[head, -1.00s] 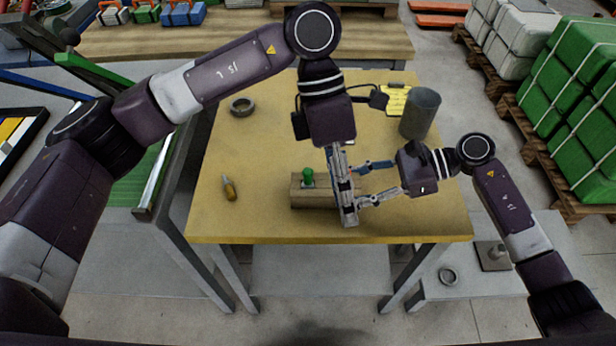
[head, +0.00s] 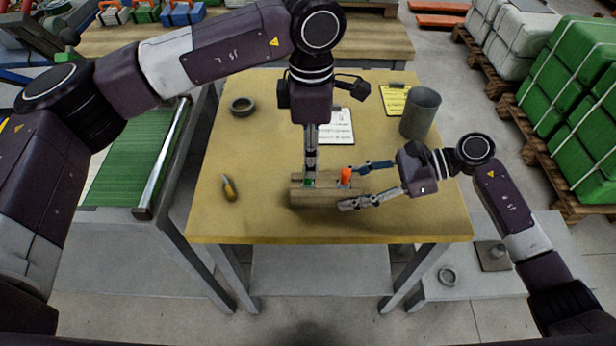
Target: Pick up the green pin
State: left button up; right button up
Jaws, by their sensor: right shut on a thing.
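The green pin (head: 308,183) stands in the left part of a wooden block (head: 317,197) on the table, and only a little of it shows. My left gripper (head: 310,174) points down right over the green pin. Its fingers are seen edge-on and hide most of the pin, so I cannot tell whether they are open or touch it. An orange pin (head: 346,176) stands in the right part of the block. My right gripper (head: 350,187) is shut on the block's right end, with one finger behind it and one in front.
On the yellow table (head: 265,220) lie a yellow-handled tool (head: 230,188) at left and a dark ring (head: 242,106) at back left. A grey cylinder (head: 420,114), a white sheet (head: 337,126) and a yellow sheet (head: 394,99) are at the back. The table's front is clear.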

aim_at(308, 182)
pick_arm(q)
jog(key=f, duration=0.5)
jog(key=shift+s+a+f, duration=0.1)
jog(key=shift+a, duration=0.15)
grip_shut()
